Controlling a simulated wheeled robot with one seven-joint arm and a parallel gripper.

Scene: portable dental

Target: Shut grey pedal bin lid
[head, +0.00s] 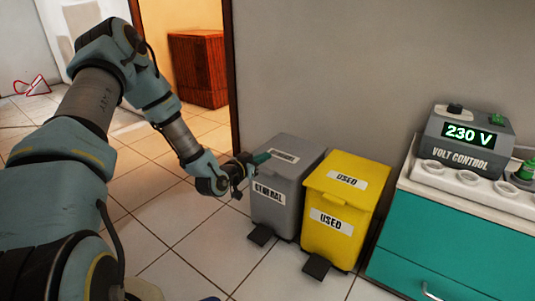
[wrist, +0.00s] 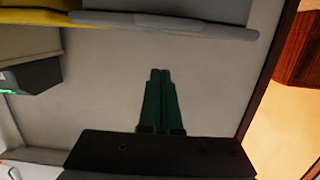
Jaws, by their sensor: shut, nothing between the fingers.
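The grey pedal bin (head: 290,210) stands on the tiled floor against the wall, with a GENERAL label on its front and another label on its lid. Its grey lid (head: 300,147) looks down flat on the bin in the head view; I cannot tell whether a small gap is left. In the wrist view a grey lid edge (wrist: 190,28) runs across the top. My gripper (head: 263,158) has its green fingers together and empty, appearing over the lid's left part in the head view. The fingers (wrist: 160,72) point towards the lid edge in the wrist view; contact is unclear.
A yellow USED bin (head: 378,195) stands close on the right, its lid down. Black pedals (head: 261,236) stick out in front. A teal cabinet (head: 450,250) with a voltage control box (head: 468,138) is further right. A doorway opens behind left. Floor in front is clear.

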